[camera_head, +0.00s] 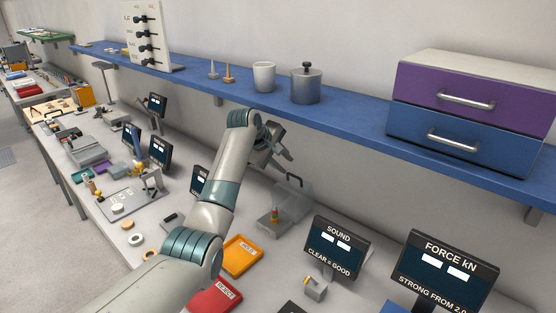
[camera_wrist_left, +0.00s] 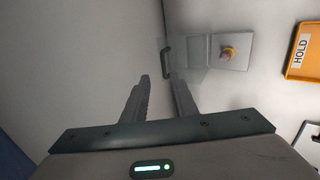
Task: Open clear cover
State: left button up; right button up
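The clear cover (camera_head: 296,201) is a see-through box with a dark handle (camera_head: 294,181), standing on the bench below the blue shelf. In the left wrist view the cover (camera_wrist_left: 193,52) lies ahead, its dark handle (camera_wrist_left: 167,58) on its left side. A grey block with an orange piece (camera_head: 275,214) is beside or under the cover; the exact relation is unclear. My left gripper (camera_head: 287,155) is above and behind the handle in the head view, apart from it. In the left wrist view its fingers (camera_wrist_left: 159,80) are spread and empty. My right gripper is not in view.
The blue shelf (camera_head: 355,112) runs above the bench, with a lidded pot (camera_head: 306,84) and drawers on it. An orange HOLD tray (camera_head: 241,256), a red REJECT tray (camera_head: 215,297) and a SOUND display (camera_head: 337,247) stand near the cover. The wall is close behind.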

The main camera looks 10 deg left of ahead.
pick_arm(q)
jog(key=b+v, duration=0.1)
jog(key=v, duration=0.3)
dwell(0.3)
jog(key=shift+f, duration=0.1)
